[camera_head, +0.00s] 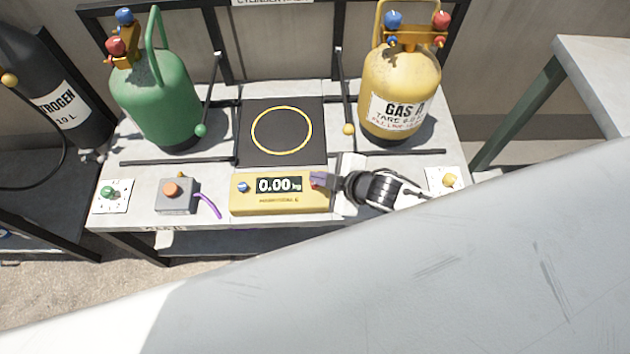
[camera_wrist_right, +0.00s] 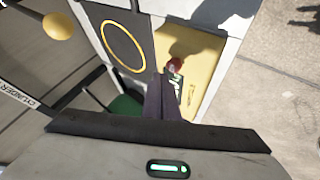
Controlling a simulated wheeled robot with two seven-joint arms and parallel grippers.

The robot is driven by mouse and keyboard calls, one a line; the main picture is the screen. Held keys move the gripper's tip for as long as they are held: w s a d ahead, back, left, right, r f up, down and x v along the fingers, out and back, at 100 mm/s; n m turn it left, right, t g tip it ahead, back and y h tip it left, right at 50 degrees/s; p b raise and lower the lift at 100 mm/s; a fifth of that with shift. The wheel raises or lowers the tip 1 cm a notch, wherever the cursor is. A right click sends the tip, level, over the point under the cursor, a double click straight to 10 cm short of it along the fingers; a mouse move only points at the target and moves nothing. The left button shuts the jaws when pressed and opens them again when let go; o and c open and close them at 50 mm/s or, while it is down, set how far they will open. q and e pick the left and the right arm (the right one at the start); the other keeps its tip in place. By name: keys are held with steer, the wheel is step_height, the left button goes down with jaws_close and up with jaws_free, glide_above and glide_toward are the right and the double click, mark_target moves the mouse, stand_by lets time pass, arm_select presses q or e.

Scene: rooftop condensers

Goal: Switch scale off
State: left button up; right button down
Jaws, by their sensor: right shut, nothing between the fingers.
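The yellow scale unit (camera_head: 280,205) sits at the front middle of the bench, and its display (camera_head: 278,186) reads 0.00 kg. A blue knob (camera_head: 243,187) is at the left of the display. A red knob at its right end is mostly covered by my right gripper (camera_head: 318,180). In the right wrist view the shut, empty fingers (camera_wrist_right: 168,75) reach to the red knob (camera_wrist_right: 174,65) on the scale unit (camera_wrist_right: 200,55); I cannot tell if they touch it. The black scale platform (camera_head: 281,155) with a yellow ring is empty. My left gripper is not in view.
A green cylinder (camera_head: 160,100) stands at the left and a yellow GAS A cylinder (camera_head: 400,90) at the right. A grey box with an orange button (camera_head: 176,195) and a green knob plate (camera_head: 111,196) lie left of the scale. A yellow knob plate (camera_head: 446,180) is at the right.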

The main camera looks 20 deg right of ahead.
stand_by(0.7)
steer(key=shift+f, duration=0.15)
steer(key=shift+f, duration=0.3)
steer(key=shift+f+b, duration=0.55)
stand_by(0.7)
steer(key=shift+r, duration=0.1)
steer(key=shift+r+p, duration=0.9)
steer(key=shift+p, duration=0.25)
